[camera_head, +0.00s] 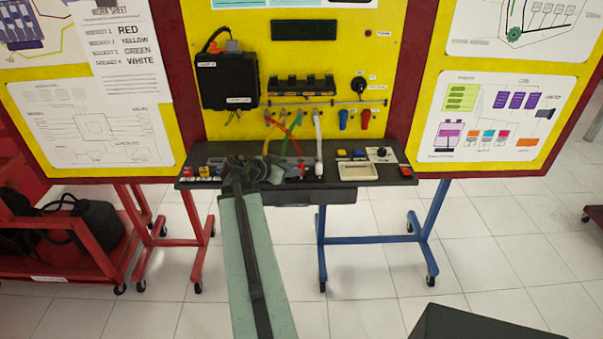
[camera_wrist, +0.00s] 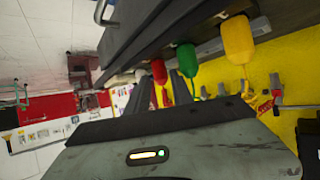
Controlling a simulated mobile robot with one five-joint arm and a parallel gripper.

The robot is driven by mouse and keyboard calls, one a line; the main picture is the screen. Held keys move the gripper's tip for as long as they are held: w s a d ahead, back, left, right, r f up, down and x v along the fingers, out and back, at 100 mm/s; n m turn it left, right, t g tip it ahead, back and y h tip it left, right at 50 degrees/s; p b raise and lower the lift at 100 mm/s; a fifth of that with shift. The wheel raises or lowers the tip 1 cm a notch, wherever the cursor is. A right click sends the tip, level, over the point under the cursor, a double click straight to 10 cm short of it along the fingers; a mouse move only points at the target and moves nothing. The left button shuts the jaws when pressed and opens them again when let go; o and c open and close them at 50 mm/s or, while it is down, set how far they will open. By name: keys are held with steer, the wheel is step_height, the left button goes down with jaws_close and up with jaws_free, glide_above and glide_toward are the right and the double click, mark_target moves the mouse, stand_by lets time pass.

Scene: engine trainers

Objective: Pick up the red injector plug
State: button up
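The red injector plug (camera_wrist: 159,71) hangs in the wrist view at the dark ledge, with a red and yellow wire end visible below it. My gripper (camera_wrist: 162,82) is open, its two dark fingers on either side of the red plug in the picture. I cannot tell whether they touch it. The green plug (camera_wrist: 186,58) is close beside the right finger, and the yellow plug (camera_wrist: 237,40) is farther right.
The black shelf (camera_head: 400,173) runs below the yellow panel (camera_head: 235,130). A white hose (camera_head: 318,145) and the crossing green wire (camera_head: 292,135) hang close to my gripper. A cream tray (camera_head: 357,171) lies to the right.

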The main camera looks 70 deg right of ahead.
mark_target(301, 167)
steer(key=x, duration=0.1)
steer(key=b+x, duration=0.1)
steer(key=x, duration=0.3)
steer(key=shift+d+r+b, duration=0.25)
steer(key=shift+r+b, duration=0.05)
steer(key=shift+b, duration=0.05)
jaws_close()
